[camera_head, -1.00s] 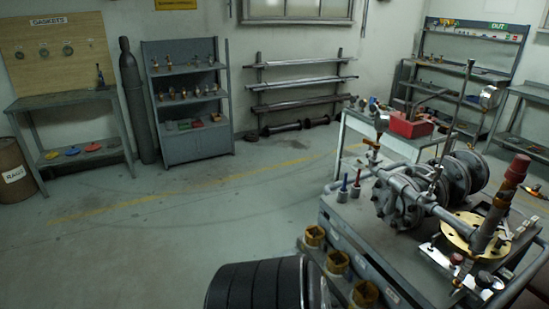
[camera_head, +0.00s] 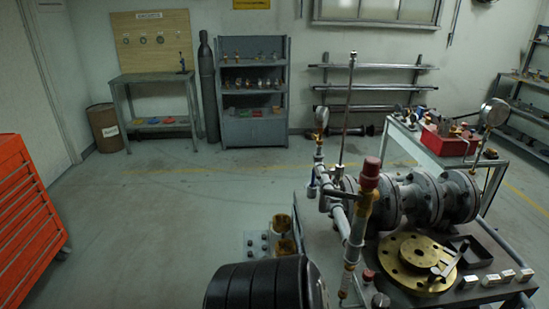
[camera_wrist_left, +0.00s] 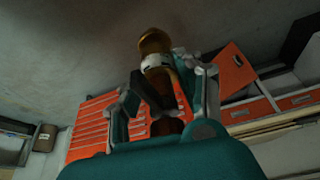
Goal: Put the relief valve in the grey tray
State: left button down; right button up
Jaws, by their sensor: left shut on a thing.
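A brass-coloured fitting with a pale band, which looks like the relief valve (camera_wrist_left: 154,42), stands between the fingers of my left gripper (camera_wrist_left: 165,92) in the left wrist view. The gripper is shut on it, and the fingers hide part of its lower body.
The workbench carries a grey pipe assembly (camera_head: 425,198), a brass flange (camera_head: 408,268) and upright pipes with gauges. A red box (camera_head: 448,142) sits on a table behind. An orange tool cabinet (camera_head: 28,220) stands at the left. The floor between is clear.

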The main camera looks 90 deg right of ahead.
aim_at(477, 257)
jog(key=k+l+u, duration=0.2)
jog(key=u, duration=0.2)
jog(key=k+l+u, duration=0.1)
jog(key=k+u, duration=0.2)
jog(key=u, duration=0.15)
jog(key=k+u, duration=0.25)
jog(key=u, duration=0.15)
jog(key=k+u, duration=0.4)
jog(key=k+j+u, duration=0.15)
jog(key=u, duration=0.3)
jog(key=k+u, duration=0.15)
jog(key=u, duration=5.05)
